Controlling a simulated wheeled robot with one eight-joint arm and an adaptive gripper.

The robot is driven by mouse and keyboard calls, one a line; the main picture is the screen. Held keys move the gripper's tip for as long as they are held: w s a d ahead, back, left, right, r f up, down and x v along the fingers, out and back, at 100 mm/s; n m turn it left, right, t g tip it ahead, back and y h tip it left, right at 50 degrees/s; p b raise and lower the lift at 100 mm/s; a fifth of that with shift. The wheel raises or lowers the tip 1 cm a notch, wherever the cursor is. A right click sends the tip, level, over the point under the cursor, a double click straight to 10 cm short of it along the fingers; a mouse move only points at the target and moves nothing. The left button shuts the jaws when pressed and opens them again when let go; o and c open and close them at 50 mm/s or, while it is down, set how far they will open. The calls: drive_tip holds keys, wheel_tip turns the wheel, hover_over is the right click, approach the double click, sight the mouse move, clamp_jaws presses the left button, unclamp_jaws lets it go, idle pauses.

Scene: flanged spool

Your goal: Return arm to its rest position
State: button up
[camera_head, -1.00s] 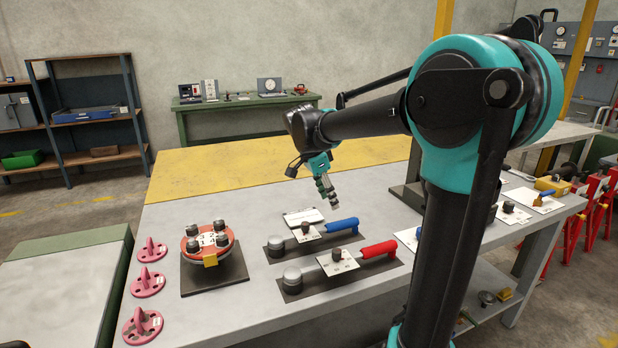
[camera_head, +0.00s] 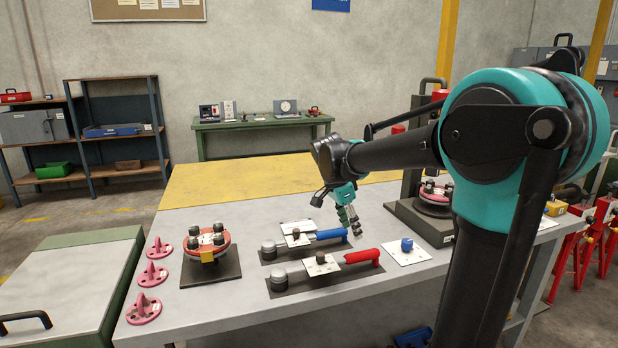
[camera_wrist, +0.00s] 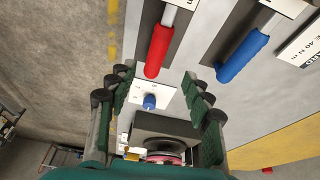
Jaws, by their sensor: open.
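My gripper (camera_head: 352,222) hangs from my raised arm over the bench, near the blue handle's end in the head view. In the wrist view my gripper (camera_wrist: 160,82) has its green-padded fingers spread apart, with nothing held between them. A red flanged spool (camera_head: 207,243) with dark bolts sits on a dark plate at the bench's left. Another red flanged part (camera_head: 434,197) sits in a dark stand (camera_head: 420,222) behind my arm, partly hidden; the stand also shows in the wrist view (camera_wrist: 165,126).
A blue-handled tool (camera_head: 331,235) and a red-handled tool (camera_head: 362,257) lie on dark plates below my gripper. A blue knob (camera_head: 407,244) stands on a white card. Pink pegged discs (camera_head: 152,274) line the left edge. The yellow back strip (camera_head: 240,178) is clear.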

drive_tip(key=s+d+f+n+t+y, duration=0.1)
drive_tip(key=s+d+f+n, duration=0.2)
drive_tip(key=s+f+n, duration=0.3)
drive_tip(key=s+d+f+n+t+y, duration=0.1)
drive_tip(key=s+d+f+n+y, duration=0.1)
drive_tip(key=s+d+f+n, duration=0.2)
drive_tip(key=s+f+n, duration=0.3)
drive_tip(key=s+f, duration=0.5)
drive_tip(key=s, duration=0.2)
drive_tip(key=shift+f+n+t+y, duration=0.15)
drive_tip(key=shift+n+t+y, duration=0.15)
drive_tip(key=shift+t, duration=0.1)
drive_tip(key=shift+d, duration=0.1)
idle(0.3)
